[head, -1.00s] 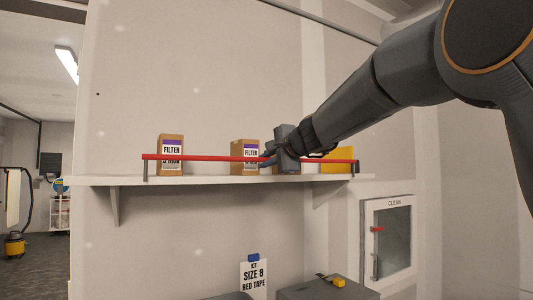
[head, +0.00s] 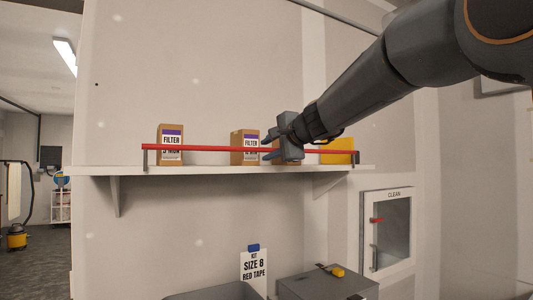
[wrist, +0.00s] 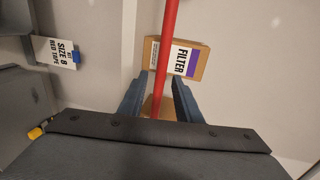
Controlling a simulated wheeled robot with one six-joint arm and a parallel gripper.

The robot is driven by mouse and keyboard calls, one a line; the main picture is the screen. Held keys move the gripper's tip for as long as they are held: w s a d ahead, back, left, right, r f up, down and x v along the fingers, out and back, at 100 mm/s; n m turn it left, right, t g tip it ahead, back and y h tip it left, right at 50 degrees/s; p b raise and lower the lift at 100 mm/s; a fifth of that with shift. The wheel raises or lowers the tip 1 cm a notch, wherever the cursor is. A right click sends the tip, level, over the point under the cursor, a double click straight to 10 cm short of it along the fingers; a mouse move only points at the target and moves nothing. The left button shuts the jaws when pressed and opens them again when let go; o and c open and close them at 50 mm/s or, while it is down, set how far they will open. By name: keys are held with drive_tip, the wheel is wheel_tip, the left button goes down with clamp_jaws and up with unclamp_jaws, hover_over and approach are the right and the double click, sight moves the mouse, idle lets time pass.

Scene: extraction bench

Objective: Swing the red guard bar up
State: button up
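The red guard bar (head: 205,148) runs level along the front of the wall shelf (head: 100,171), held by a short dark post at each end. My gripper (head: 268,145) is at the bar, right of its middle. One finger shows above the bar and one below. In the wrist view the open fingers (wrist: 158,100) stand on either side of the bar (wrist: 169,55), with gaps between them and it. Whether either finger touches the bar cannot be told.
Filter boxes (head: 171,143) (head: 243,146) and a yellow bin (head: 338,145) stand on the shelf behind the bar. Below are a tag reading "KIT SIZE 8 RED TAPE" (head: 254,272), grey boxes (head: 320,285) and a "CLEAN" cabinet (head: 389,232). The wall above the shelf is clear.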

drive_tip(key=b+v, duration=0.2)
drive_tip(key=v, duration=0.4)
idle(0.4)
drive_tip(key=s+d+f+n+g+h+b, duration=0.1)
drive_tip(key=s+d+f+n+g+h, duration=0.2)
drive_tip(key=f, duration=1)
drive_tip(key=s+d+f+g+b, duration=0.15)
drive_tip(key=d+f, duration=0.35)
drive_tip(key=f, duration=0.8)
drive_tip(key=s+d+f+n+g+h+b, duration=0.15)
drive_tip(key=s+d+f, duration=0.25)
drive_tip(key=f, duration=0.8)
drive_tip(key=s+d+f+n+g+h+b, duration=0.2)
drive_tip(key=s+d+f, duration=0.3)
drive_tip(key=s+f, duration=0.6)
drive_tip(key=s+d+f+n+g+h+b, duration=0.2)
drive_tip(key=s+d+f, duration=0.4)
drive_tip(key=s+f, duration=0.5)
wheel_tip(320, 180, down, 3)
drive_tip(key=n+g, duration=0.1)
drive_tip(key=n, duration=0.1)
drive_tip(key=shift+n+g, duration=0.3)
drive_tip(key=shift+n, duration=0.05)
